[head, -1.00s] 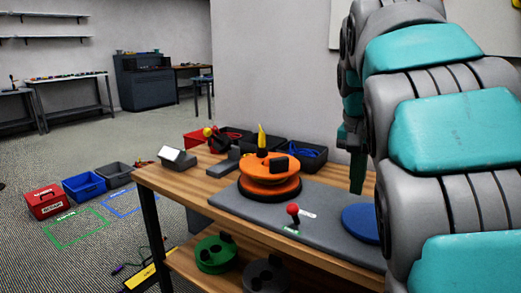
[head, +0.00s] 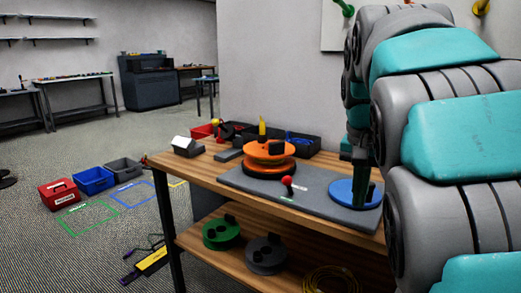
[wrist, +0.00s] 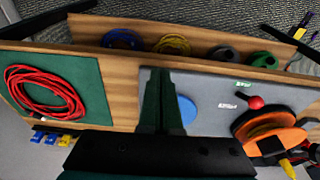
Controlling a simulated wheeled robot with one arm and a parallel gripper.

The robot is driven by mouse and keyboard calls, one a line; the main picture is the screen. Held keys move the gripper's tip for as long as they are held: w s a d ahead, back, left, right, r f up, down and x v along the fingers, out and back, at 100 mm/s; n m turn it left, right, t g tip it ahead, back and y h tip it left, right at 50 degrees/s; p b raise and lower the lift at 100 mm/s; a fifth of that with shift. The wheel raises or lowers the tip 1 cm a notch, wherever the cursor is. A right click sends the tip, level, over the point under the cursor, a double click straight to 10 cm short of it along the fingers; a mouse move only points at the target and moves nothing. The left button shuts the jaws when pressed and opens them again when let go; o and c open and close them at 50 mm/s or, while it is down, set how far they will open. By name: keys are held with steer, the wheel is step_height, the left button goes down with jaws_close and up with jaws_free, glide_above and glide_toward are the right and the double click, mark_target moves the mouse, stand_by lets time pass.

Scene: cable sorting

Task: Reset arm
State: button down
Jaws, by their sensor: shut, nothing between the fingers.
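My arm, teal and grey, fills the right side of the head view. My gripper (head: 361,200) hangs pointing down in front of or over the blue disc (head: 343,194) on the grey mat (head: 322,205); I cannot tell its exact height. In the wrist view my gripper (wrist: 160,78) is shut with nothing between its dark fingers, and the blue disc (wrist: 187,109) shows just right of them.
An orange reel (head: 268,155) and a red-knobbed lever (head: 287,182) stand on the workbench (head: 210,180). Black bins (head: 305,145) line its back. Green (head: 220,233) and grey reels (head: 265,256) lie on the lower shelf. Red cable (wrist: 45,93) lies on a green mat in the wrist view.

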steer(key=s+a+f+n+g, duration=0.1)
steer(key=s+a+f+n, duration=0.1)
steer(key=s+f, duration=1)
steer(key=s+a+f+n+g+y, duration=0.1)
steer(key=s+f+n, duration=0.3)
steer(key=s+f, duration=0.7)
steer(key=s+a+g, duration=0.1)
steer(key=s, duration=0.4)
steer(key=shift+a+f, duration=0.25)
steer(key=shift+f, duration=0.15)
steer(key=shift+s, duration=0.1)
